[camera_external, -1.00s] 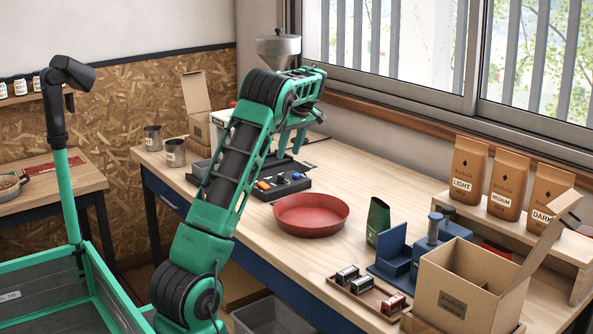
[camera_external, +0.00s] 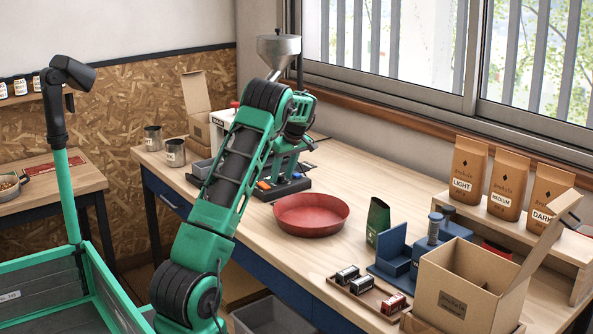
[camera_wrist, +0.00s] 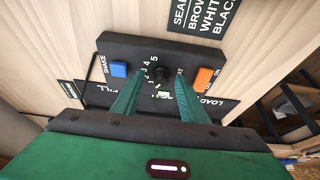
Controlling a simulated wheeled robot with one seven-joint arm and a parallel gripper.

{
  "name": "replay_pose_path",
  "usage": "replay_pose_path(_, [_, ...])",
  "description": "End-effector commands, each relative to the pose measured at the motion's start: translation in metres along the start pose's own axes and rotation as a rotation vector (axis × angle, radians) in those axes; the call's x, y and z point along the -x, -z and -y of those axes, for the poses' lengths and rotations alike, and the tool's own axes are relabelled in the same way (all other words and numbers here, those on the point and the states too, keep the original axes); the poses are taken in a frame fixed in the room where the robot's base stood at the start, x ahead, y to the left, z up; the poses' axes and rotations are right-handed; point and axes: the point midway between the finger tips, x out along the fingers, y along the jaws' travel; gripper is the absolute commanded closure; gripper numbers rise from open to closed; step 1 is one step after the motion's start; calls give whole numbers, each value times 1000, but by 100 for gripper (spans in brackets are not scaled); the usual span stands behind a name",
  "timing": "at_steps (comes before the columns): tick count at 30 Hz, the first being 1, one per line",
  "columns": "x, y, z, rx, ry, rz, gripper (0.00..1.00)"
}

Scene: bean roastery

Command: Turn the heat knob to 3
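The heat knob (camera_wrist: 161,74) is a small round black dial on the dark control panel (camera_wrist: 205,48). Numbers up to 5 are printed along its left side in the wrist view. Its pointer is too small to read. My gripper (camera_wrist: 160,80) points down at the panel and is open, with one green finger on each side of the knob. I cannot tell whether the fingers touch it. In the external view my gripper (camera_external: 268,178) is low over the panel (camera_external: 292,187), and my arm partly hides both; the knob is not clear there.
A blue button (camera_wrist: 119,69) and an orange button (camera_wrist: 205,77) flank the knob. A red round pan (camera_external: 311,215) stands near the panel on the workbench (camera_external: 375,180). A metal hopper (camera_external: 278,50) rises behind my arm. Metal cups (camera_external: 175,153) stand at left.

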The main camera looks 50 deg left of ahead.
Motion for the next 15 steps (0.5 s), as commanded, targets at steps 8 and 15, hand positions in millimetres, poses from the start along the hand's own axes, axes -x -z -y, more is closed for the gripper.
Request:
replay_pose_path(8, [0, 0, 0, 0, -1, 0, 99])
replay_pose_path(15, [1, 0, -1, -7, -5, -1, 100])
